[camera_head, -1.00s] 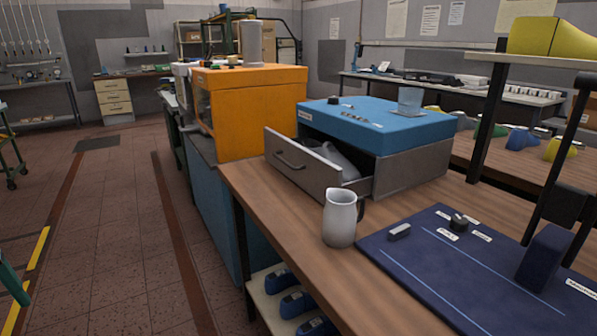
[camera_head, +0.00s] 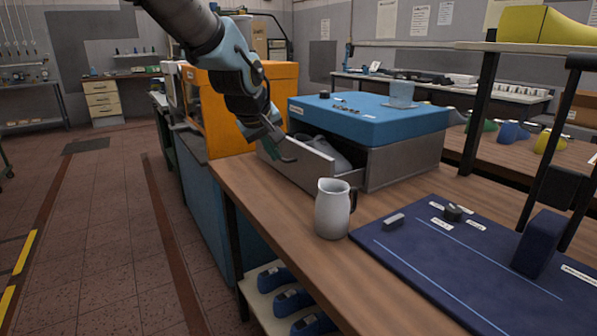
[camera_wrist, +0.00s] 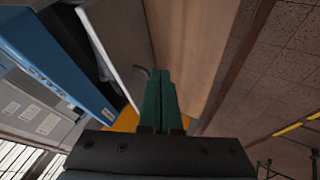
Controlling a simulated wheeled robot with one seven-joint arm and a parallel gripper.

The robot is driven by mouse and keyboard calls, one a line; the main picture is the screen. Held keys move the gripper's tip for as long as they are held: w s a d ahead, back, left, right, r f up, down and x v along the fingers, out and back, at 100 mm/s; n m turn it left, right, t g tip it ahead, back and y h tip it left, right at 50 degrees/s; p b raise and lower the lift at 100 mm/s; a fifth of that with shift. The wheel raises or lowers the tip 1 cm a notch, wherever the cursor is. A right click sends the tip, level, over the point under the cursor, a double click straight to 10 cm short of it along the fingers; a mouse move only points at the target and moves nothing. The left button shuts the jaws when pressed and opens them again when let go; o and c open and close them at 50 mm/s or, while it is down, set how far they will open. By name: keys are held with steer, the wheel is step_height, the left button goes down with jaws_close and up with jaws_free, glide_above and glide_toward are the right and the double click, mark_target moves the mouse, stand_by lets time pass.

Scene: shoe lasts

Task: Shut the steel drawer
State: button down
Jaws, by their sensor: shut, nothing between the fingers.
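The steel drawer (camera_head: 304,165) sticks out of the grey cabinet with the blue top (camera_head: 370,122). It stands open, and grey shoe lasts (camera_head: 329,151) show inside it. My gripper (camera_head: 287,158) is at the drawer's front, near its left end, and hides the handle's far part. Its green fingers are shut and empty. In the wrist view my gripper (camera_wrist: 160,90) points along the drawer front (camera_wrist: 122,42), with a bit of dark handle (camera_wrist: 141,72) beside the fingertips. I cannot tell whether the fingers touch the drawer.
A white jug (camera_head: 333,208) stands on the wooden bench (camera_head: 250,185) just in front of the drawer. A dark blue mat (camera_head: 440,270) with small items lies to the right. An orange cabinet (camera_head: 225,105) stands behind. The floor aisle at left is clear.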

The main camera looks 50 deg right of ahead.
steer(key=p+x, duration=0.2)
steer(key=x, duration=0.8)
steer(key=shift+s+d+f, duration=0.1)
steer(key=shift+d, duration=0.15)
steer(key=shift+s+d+r+p, duration=0.1)
steer(key=shift+s+d+p, duration=0.15)
steer(key=shift+d+p, duration=0.25)
steer(key=shift+s+d+r+p, duration=0.15)
steer(key=shift+s+d+p, duration=0.15)
steer(key=shift+d, duration=0.4)
steer(key=shift+d+f, duration=0.15)
steer(key=shift+d, duration=0.45)
steer(key=shift+s, duration=0.1)
